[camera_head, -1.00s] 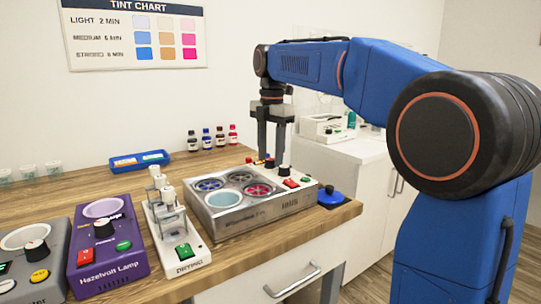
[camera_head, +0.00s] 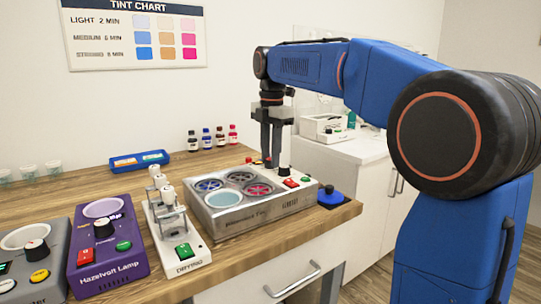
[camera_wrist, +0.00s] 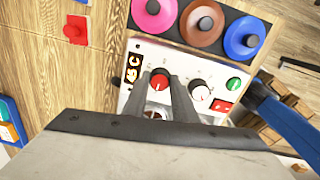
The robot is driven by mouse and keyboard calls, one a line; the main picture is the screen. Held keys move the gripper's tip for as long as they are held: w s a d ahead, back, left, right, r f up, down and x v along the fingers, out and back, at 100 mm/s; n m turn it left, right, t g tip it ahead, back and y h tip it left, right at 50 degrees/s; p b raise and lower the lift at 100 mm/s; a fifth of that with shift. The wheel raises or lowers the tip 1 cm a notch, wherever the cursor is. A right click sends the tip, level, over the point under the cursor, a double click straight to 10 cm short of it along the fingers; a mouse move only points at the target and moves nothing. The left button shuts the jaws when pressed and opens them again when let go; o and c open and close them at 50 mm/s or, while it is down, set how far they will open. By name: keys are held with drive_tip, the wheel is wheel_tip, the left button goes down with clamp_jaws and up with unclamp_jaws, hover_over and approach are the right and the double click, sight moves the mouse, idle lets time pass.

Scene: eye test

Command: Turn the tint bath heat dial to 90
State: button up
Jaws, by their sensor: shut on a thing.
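The tint bath (camera_head: 215,228) is a silver box on the wooden counter with several round wells and a white control panel at its back right. In the wrist view that panel (camera_wrist: 148,50) carries a red dial (camera_wrist: 160,78) with a white pointer mark, beside a small dark display with orange characters. My gripper (camera_wrist: 161,84) is shut on the red dial, one finger on each side. In the head view my gripper (camera_head: 270,165) points straight down at the panel's back, and its fingers mostly hide the dial. The scale numbers are too small to read.
The drying unit (camera_head: 183,235) and purple lamp (camera_head: 108,255) stand left. A blue tray (camera_head: 140,161) and several bottles (camera_head: 212,139) stand behind.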

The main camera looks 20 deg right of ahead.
drive_tip(key=m, duration=0.8)
drive_tip(key=shift+m, duration=0.3)
drive_tip(key=m, duration=0.4)
drive_tip(key=shift+m, duration=0.3)
drive_tip(key=m, duration=0.4)
drive_tip(key=shift+h, duration=0.3)
drive_tip(key=m, duration=0.5)
drive_tip(key=shift+a, duration=0.1)
drive_tip(key=m, duration=0.4)
drive_tip(key=shift+w+m, duration=0.1)
drive_tip(key=shift+m, duration=0.2)
drive_tip(key=m, duration=0.4)
drive_tip(key=shift+g, duration=0.3)
drive_tip(key=m, duration=0.4)
drive_tip(key=shift+m, duration=0.4)
